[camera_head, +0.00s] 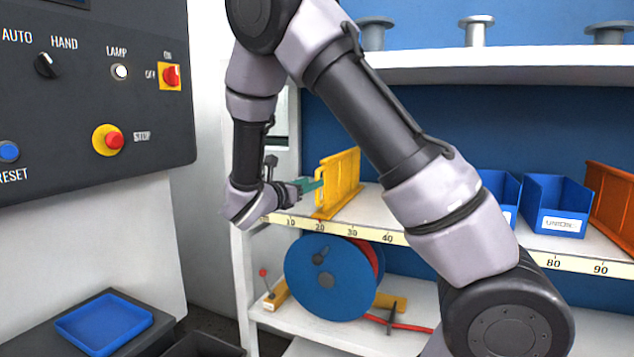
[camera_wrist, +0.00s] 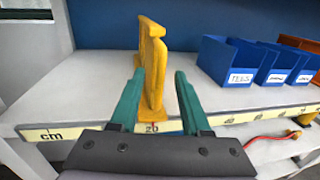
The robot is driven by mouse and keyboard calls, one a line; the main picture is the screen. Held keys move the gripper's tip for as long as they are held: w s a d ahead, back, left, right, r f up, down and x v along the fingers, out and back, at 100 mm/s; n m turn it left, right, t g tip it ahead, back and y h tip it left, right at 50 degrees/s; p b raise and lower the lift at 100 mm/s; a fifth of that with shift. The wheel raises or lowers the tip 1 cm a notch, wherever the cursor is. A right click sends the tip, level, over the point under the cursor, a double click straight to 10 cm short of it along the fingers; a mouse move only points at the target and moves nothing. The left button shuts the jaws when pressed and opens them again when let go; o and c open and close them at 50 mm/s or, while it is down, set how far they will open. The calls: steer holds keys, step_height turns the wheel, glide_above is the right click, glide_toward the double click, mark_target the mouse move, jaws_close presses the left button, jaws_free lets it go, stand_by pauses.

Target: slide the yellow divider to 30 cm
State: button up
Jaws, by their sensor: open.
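The yellow divider (camera_head: 340,182) stands upright on the shelf, its foot at about the 20 mark of the scale strip (camera_head: 345,230). In the wrist view the divider (camera_wrist: 153,75) rises between the two teal fingers of my gripper (camera_wrist: 159,80). My gripper is open, one finger on each side. The left finger is close to the divider; I cannot tell whether it touches. A gap shows on the right. In the head view the teal fingers (camera_head: 310,184) reach the divider's left edge. The 30 mark on the strip lies to the right of the divider.
Blue bins (camera_head: 556,205) stand further right on the shelf, with an orange divider (camera_head: 612,208) beyond them. The shelf between the yellow divider and the bins is clear in the wrist view. A blue reel (camera_head: 325,277) sits on the lower shelf. A control panel (camera_head: 90,90) is at left.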

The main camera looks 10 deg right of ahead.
mark_target(317, 203)
steer(key=shift+x, duration=2.05)
jaws_close()
